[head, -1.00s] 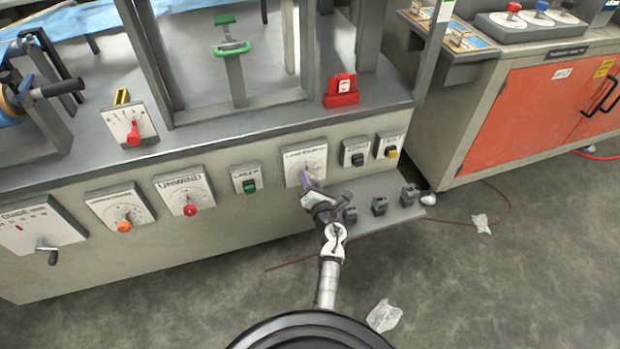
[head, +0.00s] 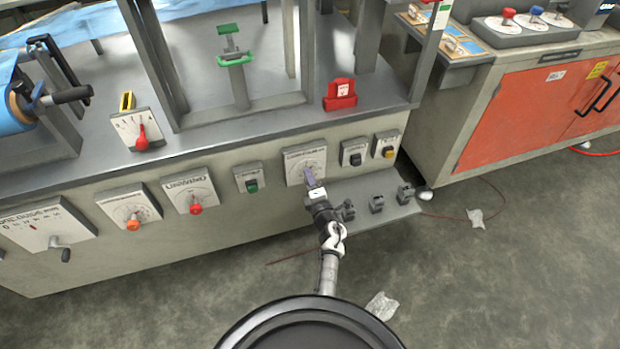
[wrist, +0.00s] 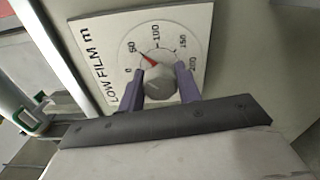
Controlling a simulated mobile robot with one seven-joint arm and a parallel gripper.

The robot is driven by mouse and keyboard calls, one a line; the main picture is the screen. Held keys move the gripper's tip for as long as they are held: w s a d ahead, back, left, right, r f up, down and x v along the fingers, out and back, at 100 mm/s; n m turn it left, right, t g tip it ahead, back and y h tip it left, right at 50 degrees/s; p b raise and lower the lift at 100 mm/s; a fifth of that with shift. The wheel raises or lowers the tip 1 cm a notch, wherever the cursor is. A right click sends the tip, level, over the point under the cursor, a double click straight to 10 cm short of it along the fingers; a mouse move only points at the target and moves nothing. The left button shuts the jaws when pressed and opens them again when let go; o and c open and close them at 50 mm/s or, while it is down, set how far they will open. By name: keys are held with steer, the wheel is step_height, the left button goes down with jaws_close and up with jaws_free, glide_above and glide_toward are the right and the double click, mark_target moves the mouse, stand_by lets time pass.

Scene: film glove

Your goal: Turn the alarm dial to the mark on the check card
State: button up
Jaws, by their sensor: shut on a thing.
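The alarm dial (head: 293,172) is a white plate on the front panel, marked "LOW FILM m" in the wrist view (wrist: 113,67). Its scale reads 0, 50, 100, 150 and 200. The red pointer (wrist: 149,58) points at about the 50 mark. My gripper (head: 309,178) is at the dial, its purple fingers (wrist: 160,86) shut on the grey knob (wrist: 158,82), one on each side. A red holder with a small white card (head: 341,92) stands on the bench above; it may be the check card. Its writing is too small to read.
Dials with red (head: 196,208) and orange (head: 133,223) knobs and a green switch (head: 251,185) sit left of the dial. Black (head: 354,159) and yellow (head: 388,152) switches sit right. A low grey shelf (head: 350,192) with black clamps lies beneath my gripper.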

stand_by(0.4)
steer(key=o, duration=1)
steer(key=shift+c, duration=0.2)
steer(key=v, duration=1.3)
steer(key=shift+s, duration=0.35)
steer(key=shift+d+r, duration=0.1)
steer(key=shift+d, duration=0.05)
